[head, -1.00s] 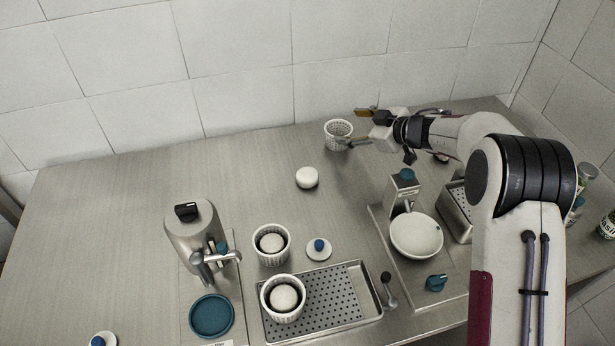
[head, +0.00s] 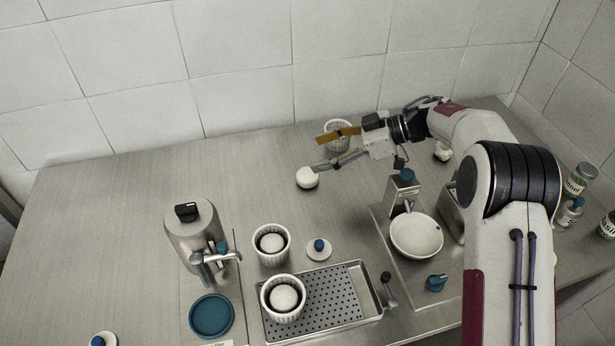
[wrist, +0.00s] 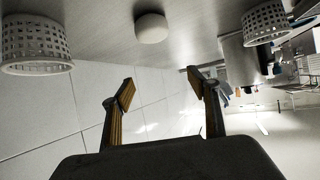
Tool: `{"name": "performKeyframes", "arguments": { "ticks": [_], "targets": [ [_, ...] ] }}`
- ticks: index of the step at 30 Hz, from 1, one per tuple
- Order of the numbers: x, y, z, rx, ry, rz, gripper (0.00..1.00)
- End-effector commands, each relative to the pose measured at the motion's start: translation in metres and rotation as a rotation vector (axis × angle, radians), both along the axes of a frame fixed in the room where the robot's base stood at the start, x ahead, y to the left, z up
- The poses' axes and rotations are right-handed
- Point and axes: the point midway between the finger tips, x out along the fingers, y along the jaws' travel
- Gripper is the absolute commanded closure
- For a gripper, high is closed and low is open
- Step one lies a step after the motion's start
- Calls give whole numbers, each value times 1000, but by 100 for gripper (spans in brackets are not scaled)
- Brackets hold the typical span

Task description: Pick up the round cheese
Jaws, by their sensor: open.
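The round cheese (head: 307,178) is a smooth white disc lying loose on the steel counter, outside any basket. It also shows at the top of the wrist view (wrist: 151,28), beyond the fingertips and clear of the space between them. My gripper (head: 318,152) is open and empty, pointing left, just up and right of the cheese. Its lower finger's tip appears close to the cheese's upper right edge; I cannot tell whether they touch. Both fingers show spread apart in the wrist view (wrist: 161,87). An empty white perforated basket (head: 337,128) stands behind the fingers, partly hidden by them.
Two baskets holding white cheeses stand toward the front, one on the counter (head: 288,251) and one on a perforated tray (head: 335,312). A blue-knobbed lid (head: 319,250) lies between. A white bowl (head: 416,236) is at right, a steel dispenser (head: 191,237) at left. The left counter is largely clear.

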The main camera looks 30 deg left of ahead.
Motion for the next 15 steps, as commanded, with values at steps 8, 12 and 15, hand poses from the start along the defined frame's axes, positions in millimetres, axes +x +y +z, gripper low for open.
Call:
{"name": "performKeyframes", "arguments": {
  "ticks": [8,12,15],
  "targets": [
    [0,0,-3,0,0,-1,40],
    [0,0,-13,1,1,0,40],
    [0,0,-23,1,1,0,40]
  ]
}}
